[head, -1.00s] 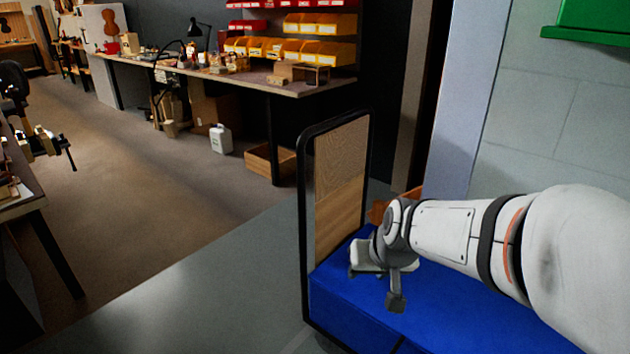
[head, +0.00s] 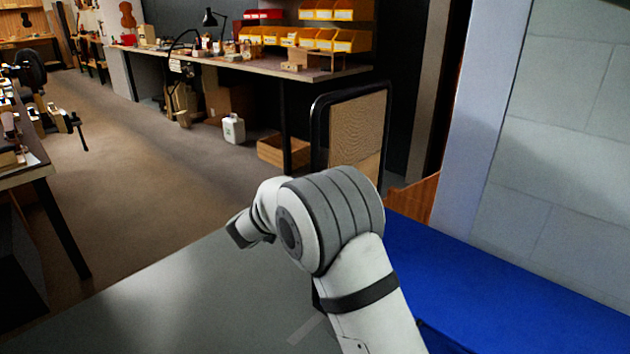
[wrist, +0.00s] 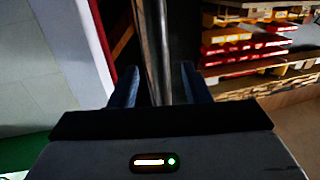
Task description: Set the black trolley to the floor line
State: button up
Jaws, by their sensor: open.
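In the head view the fingers are not clearly seen. A faint pale strip (head: 305,328) lies on the grey floor, partly hidden by my arm; it may be the floor line.
A workbench (head: 270,68) with yellow bins stands behind the trolley. A wooden crate (head: 283,152) and a white canister (head: 233,129) are on the floor by it. A pale column (head: 485,110) and block wall (head: 565,150) bound the right. Grey floor (head: 170,300) is clear at left.

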jog(key=b+x, duration=0.2)
jog(key=x, duration=0.5)
jog(key=shift+d, duration=0.2)
jog(key=shift+w, duration=0.1)
grip_shut()
